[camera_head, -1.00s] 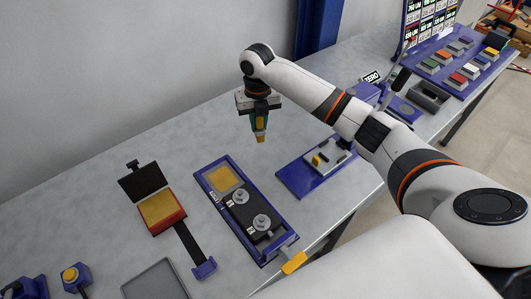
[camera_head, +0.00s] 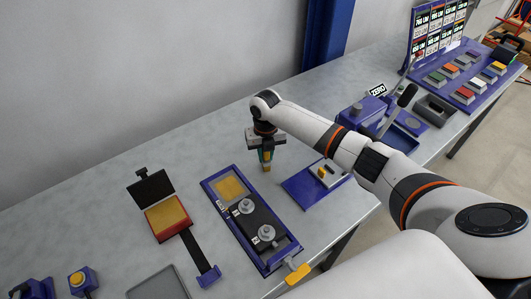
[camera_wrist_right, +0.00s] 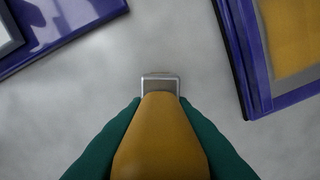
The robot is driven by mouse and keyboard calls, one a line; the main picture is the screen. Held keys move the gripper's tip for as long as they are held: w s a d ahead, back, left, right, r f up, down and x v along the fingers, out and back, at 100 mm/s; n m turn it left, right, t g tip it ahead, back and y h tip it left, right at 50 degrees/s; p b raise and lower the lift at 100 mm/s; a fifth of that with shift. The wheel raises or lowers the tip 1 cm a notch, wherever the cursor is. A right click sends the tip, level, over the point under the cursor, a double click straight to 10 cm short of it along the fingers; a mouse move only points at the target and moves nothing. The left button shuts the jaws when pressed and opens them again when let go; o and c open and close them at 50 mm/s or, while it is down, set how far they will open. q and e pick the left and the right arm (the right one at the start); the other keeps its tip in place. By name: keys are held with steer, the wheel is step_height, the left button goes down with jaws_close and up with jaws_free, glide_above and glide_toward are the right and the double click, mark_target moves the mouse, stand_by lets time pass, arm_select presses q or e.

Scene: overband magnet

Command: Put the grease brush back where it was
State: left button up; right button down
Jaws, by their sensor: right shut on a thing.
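My right gripper (camera_head: 266,154) is shut on the grease brush (camera_head: 267,167), held pointing down above the grey bench. In the right wrist view the brush (camera_wrist_right: 160,135) shows an orange-yellow body with a metal end, between the green fingers (camera_wrist_right: 160,140). The metal end is over bare bench in that view. In the head view the brush is between a blue tray with a yellow pad (camera_head: 229,187) and a blue plate with a grey block (camera_head: 300,190). Whether its tip touches the bench, I cannot tell. My left gripper is out of view.
Two round-knobbed weights (camera_head: 265,232) sit on the blue tray. A red box with an open black lid (camera_head: 167,216) stands to its left. The ZERO device (camera_head: 368,108) and a rack of coloured blocks (camera_head: 468,78) are at right. Bench behind the gripper is clear.

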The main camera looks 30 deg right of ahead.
steer(key=c, duration=1.3)
jaws_free()
steer(key=shift+o, duration=0.2)
steer(key=shift+r, duration=0.25)
step_height(320, 180, up, 12)
steer(key=shift+w+f+b, duration=0.1)
steer(key=shift+b, duration=0.5)
